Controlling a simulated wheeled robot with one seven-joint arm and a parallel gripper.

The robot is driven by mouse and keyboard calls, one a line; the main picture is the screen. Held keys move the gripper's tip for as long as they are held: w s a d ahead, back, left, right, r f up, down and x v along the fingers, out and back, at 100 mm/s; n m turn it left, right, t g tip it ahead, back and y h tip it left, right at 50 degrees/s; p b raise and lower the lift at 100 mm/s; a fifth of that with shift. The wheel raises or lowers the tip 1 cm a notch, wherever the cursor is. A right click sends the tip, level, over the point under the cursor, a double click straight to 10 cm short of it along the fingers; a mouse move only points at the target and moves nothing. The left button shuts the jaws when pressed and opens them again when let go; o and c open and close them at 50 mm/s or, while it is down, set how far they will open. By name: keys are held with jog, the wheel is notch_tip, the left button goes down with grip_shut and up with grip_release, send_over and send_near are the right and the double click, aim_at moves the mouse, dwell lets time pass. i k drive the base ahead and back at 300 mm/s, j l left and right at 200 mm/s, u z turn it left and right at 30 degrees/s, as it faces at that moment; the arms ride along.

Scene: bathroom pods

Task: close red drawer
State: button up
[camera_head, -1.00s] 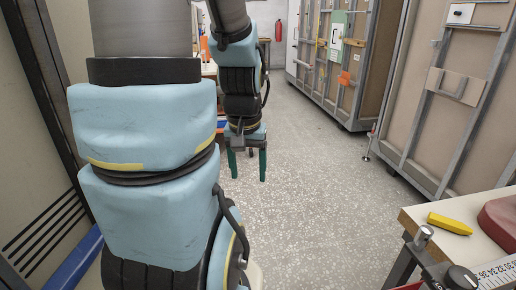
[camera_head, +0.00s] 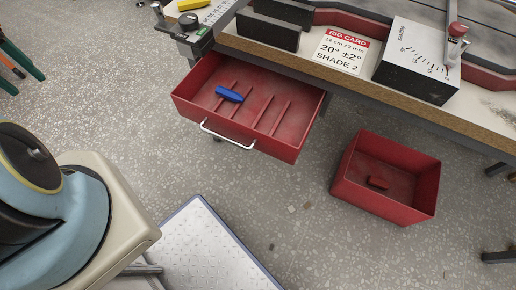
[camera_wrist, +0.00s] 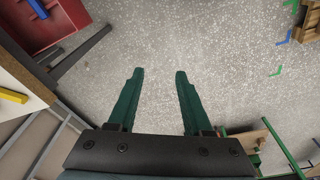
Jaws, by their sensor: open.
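The red drawer (camera_head: 245,103) is pulled out from under the workbench in the head view. It has a silver bar handle (camera_head: 228,136) on its front, thin dividers inside and a blue object (camera_head: 229,94) lying in it. The wrist view shows part of the red drawer (camera_wrist: 62,27) at its top left corner, with the blue object (camera_wrist: 38,8) in it. My gripper (camera_wrist: 159,74) is open and empty, its green fingers over bare floor, apart from the drawer. In the head view, its green fingers show at the left edge, left of the drawer.
A separate red bin (camera_head: 350,190) with a small red block stands on the floor right of the drawer. The workbench (camera_head: 430,105) carries a rig card (camera_head: 341,50) and a gauge box (camera_head: 415,65). A white floor panel (camera_head: 205,250) lies below.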

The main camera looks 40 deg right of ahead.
aim_at(278, 112)
jog(key=k+l+z, duration=0.2)
jog(key=k, duration=0.25)
jog(key=k+z, duration=0.15)
jog(key=k, duration=0.3)
jog(key=k+l+z, duration=0.2)
jog(key=k, duration=0.25)
jog(key=k+l+z, duration=0.2)
jog(key=k+l, duration=0.15)
jog(key=k+u, duration=0.1)
jog(key=k, duration=0.15)
jog(key=i+j+u, duration=0.1)
jog(key=u, duration=0.35)
jog(key=i+j+u, duration=0.1)
jog(key=j+u, duration=0.15)
jog(key=u, duration=0.25)
